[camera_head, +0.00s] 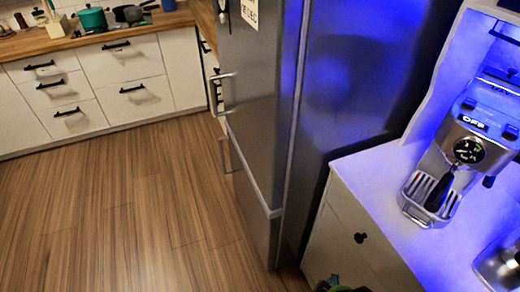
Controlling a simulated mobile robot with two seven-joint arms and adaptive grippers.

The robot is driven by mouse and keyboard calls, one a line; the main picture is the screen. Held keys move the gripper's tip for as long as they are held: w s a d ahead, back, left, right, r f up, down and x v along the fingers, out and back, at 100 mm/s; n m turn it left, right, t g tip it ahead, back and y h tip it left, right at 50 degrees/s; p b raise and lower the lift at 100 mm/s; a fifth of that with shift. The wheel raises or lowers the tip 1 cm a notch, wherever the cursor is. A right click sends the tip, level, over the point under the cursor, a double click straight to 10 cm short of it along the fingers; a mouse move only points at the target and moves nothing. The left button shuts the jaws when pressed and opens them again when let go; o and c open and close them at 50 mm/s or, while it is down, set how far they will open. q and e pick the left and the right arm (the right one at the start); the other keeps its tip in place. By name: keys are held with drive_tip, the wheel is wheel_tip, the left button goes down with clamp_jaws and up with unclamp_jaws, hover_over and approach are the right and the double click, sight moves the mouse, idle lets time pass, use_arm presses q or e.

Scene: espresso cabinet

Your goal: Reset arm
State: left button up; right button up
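Neither of my grippers can be made out in the head view. A small dark part with a bit of green (336,284) shows at the bottom edge, in front of the white cabinet. It is cut off by the frame, and I cannot tell whether it belongs to one of my arms. The espresso machine (468,150) stands on the white cabinet top at the right, under blue light. Its display reads OFF. A dark-handled portafilter (439,192) is at its front, above the drip tray (416,207).
A tall grey fridge (262,110) stands left of the white cabinet (350,235). A metal container (498,265) is at the lower right. White drawers (90,85) with a wooden counter line the back left, bearing a green pot (93,19). The wooden floor (130,220) is clear.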

wheel_tip(320, 180, down, 12)
drive_tip(key=s+b, duration=0.1)
drive_tip(key=s, duration=0.1)
drive_tip(key=s+d+f+g+b, duration=0.1)
drive_tip(key=s+d+f+b, duration=0.1)
drive_tip(key=s+f, duration=1.4)
wheel_tip(320, 180, down, 3)
drive_tip(key=shift+d+r+g, duration=0.15)
drive_tip(key=shift+d+g, duration=0.25)
drive_tip(key=shift+d, duration=0.05)
drive_tip(key=shift+s, duration=0.1)
